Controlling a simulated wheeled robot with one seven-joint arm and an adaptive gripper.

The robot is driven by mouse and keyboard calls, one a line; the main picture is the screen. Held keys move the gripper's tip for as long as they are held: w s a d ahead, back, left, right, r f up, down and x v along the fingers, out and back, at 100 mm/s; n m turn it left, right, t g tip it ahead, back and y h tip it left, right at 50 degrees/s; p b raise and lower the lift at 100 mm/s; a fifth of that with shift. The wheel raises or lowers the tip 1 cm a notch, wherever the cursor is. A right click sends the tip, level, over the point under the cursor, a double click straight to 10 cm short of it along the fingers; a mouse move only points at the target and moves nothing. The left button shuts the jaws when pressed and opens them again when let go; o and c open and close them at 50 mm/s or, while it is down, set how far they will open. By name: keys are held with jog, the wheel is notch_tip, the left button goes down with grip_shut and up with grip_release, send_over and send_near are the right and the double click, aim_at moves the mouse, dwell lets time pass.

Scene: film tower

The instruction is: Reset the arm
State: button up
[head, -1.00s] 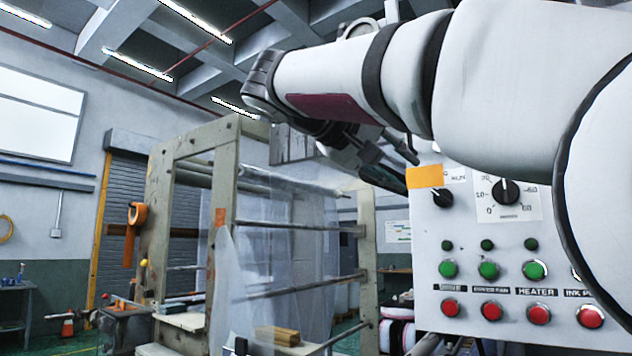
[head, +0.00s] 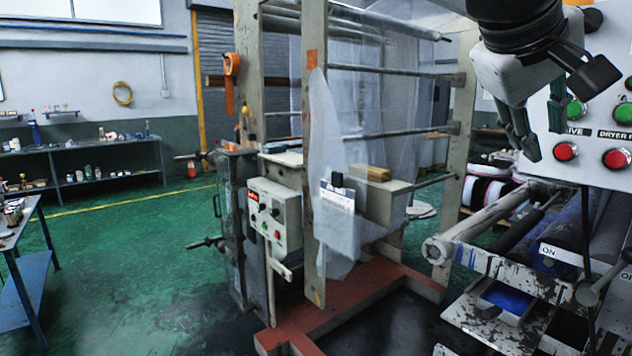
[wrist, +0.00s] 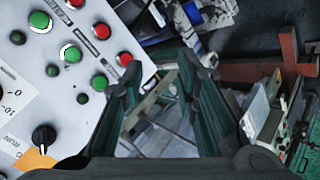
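My gripper (head: 541,138) hangs at the upper right of the head view, fingers pointing down, in front of the white control panel (head: 590,95). Its two dark green fingers stand apart with nothing between them. In the wrist view my gripper (wrist: 160,72) also shows open and empty, with floor and machine parts seen through the gap. The control panel (wrist: 60,95) fills the left of that view, with green and red buttons and a black knob (wrist: 44,138). My gripper's distance from the panel cannot be told.
A film frame (head: 313,200) with clear film stands in the middle on a red base (head: 330,312). Rollers (head: 520,225) lie below my gripper at the right. A blue table (head: 25,290) and a shelf (head: 90,175) stand at the left. Green floor (head: 150,255) is open between.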

jog(key=s+a+f+y, duration=0.3)
jog(key=s+f, duration=0.4)
jog(key=f, duration=0.5)
jog(key=s+a+f+y, duration=0.4)
jog(key=s+f, duration=0.2)
jog(key=f, duration=0.6)
jog(key=shift+s+a+f+m+g+y, duration=0.15)
jog(key=shift+s+f+m+g+y, duration=0.15)
jog(key=shift+s+g+y, duration=0.1)
jog(key=shift+r, duration=0.1)
